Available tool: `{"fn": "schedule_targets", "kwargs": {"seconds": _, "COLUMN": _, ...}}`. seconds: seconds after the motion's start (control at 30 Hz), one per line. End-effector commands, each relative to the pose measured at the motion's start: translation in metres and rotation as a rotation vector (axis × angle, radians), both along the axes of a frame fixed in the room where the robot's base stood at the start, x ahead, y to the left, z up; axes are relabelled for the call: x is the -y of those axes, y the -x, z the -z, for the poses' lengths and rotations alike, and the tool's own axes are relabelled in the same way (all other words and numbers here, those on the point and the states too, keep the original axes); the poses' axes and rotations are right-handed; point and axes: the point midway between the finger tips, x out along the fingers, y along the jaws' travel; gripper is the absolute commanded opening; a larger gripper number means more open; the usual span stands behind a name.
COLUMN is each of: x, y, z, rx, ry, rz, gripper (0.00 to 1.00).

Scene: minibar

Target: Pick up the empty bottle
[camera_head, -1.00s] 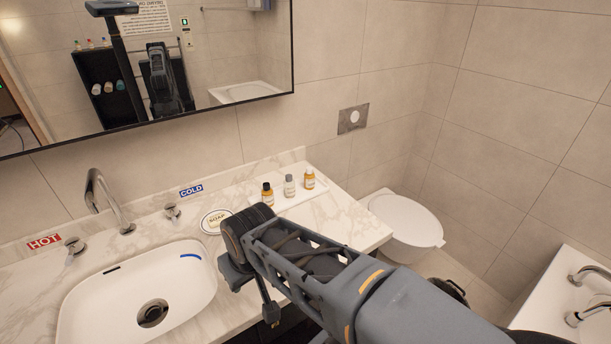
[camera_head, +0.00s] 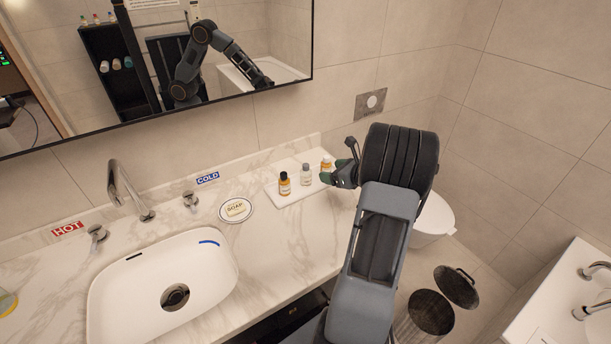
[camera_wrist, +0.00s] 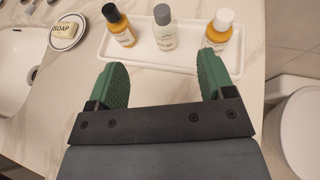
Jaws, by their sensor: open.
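Three small bottles stand upright in a row on a white tray (camera_head: 288,202) on the marble counter. The middle bottle (camera_head: 306,175) looks clear and empty with a grey cap; it also shows in the wrist view (camera_wrist: 165,35). The left bottle (camera_head: 285,185) is amber with a black cap. The right bottle (camera_head: 326,164) is amber with a white cap, partly hidden by my gripper in the head view. My gripper (camera_head: 339,165) is open and empty; in the wrist view its green fingers (camera_wrist: 163,70) are spread, with the middle bottle beyond the gap between them, apart from both fingers.
A soap dish (camera_head: 236,209) lies left of the tray, with a sink (camera_head: 130,290) and taps further left. A mirror (camera_head: 270,85) hangs above the counter. The toilet (camera_head: 434,220) and a bin (camera_head: 432,312) are to the right. The counter front of the tray is clear.

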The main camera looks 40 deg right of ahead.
Motion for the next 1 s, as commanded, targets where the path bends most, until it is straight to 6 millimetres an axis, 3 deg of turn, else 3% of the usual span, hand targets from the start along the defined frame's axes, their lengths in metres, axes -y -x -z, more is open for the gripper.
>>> {"fn": "schedule_targets", "kwargs": {"seconds": 0.4, "x": -0.008, "y": -0.06, "z": 0.027, "rx": 0.004, "ry": -0.02, "rz": 0.022, "gripper": 0.75}}
{"fn": "schedule_targets", "kwargs": {"seconds": 0.67, "x": -0.011, "y": -0.074, "z": 0.032, "rx": 0.004, "ry": -0.018, "rz": 0.022, "gripper": 0.75}}
{"fn": "schedule_targets", "kwargs": {"seconds": 1.0, "x": -0.021, "y": -0.111, "z": 0.048, "rx": 0.004, "ry": -0.018, "rz": 0.021, "gripper": 0.75}}
